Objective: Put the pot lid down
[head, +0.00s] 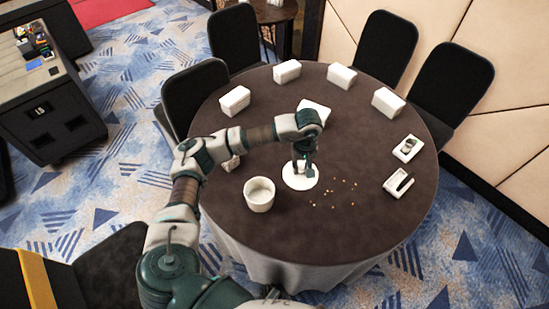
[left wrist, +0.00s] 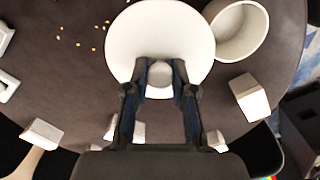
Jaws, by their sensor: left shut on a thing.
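The pot lid (head: 301,183) is a white round disc at the middle of the brown-covered round table. In the left wrist view the lid (left wrist: 160,35) shows as a white disc with a round knob between my fingers. My left gripper (head: 304,172) points down over the lid and is shut on its knob (left wrist: 160,78). Whether the lid touches the cloth or hovers just above it I cannot tell. The white pot (head: 259,194) stands open and uncovered just left of the lid; it also shows in the left wrist view (left wrist: 240,30). My right gripper is not in view.
Small yellow bits (head: 333,192) lie scattered right of the lid. Several white boxes (head: 287,71) stand along the table's far side. Two white trays (head: 398,183) lie at the right edge. Black chairs (head: 450,84) surround the back. The table's front right is clear.

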